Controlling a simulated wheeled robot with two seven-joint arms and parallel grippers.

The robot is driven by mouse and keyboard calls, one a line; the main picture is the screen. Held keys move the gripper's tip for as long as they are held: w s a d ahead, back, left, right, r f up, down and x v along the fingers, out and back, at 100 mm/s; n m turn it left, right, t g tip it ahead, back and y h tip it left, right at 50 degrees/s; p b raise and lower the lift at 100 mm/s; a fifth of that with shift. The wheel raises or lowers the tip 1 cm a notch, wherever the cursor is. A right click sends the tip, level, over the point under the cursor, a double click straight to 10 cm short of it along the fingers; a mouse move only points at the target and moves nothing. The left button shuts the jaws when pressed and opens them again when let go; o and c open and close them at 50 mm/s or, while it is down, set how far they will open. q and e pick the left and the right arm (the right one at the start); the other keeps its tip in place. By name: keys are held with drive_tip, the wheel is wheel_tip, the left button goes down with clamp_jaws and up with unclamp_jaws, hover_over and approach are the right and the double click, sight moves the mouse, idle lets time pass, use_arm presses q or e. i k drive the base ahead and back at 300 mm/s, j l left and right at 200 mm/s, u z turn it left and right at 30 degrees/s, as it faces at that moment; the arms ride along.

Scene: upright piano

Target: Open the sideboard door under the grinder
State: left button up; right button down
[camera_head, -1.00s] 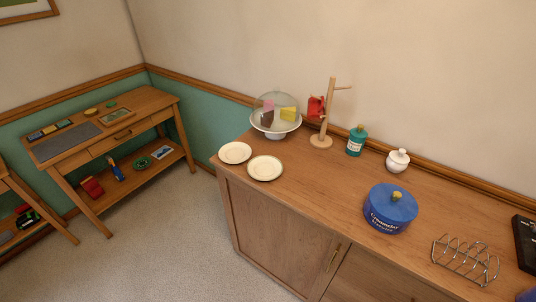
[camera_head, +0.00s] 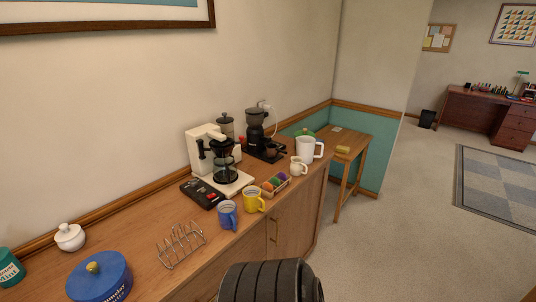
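The grinder (camera_head: 255,128), a tall black machine, stands at the right part of the wooden sideboard (camera_head: 150,262), near the wall. Below it, on the sideboard front, is a wooden door (camera_head: 298,220) that looks closed. A vertical brass handle (camera_head: 275,231) sits on the front near this door's left edge. A black ribbed part, probably of my own arm, covers the bottom middle of the view and hides some of the front. Neither gripper shows.
A coffee maker (camera_head: 208,155), a blue mug (camera_head: 227,214), a yellow mug (camera_head: 254,199), a toast rack (camera_head: 181,244) and a white jug (camera_head: 309,149) stand on top. A small wooden table (camera_head: 359,146) is beyond the sideboard. Carpet (camera_head: 400,240) is clear at right.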

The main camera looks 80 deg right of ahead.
sight(293, 227)
drive_tip(key=z, duration=3.05)
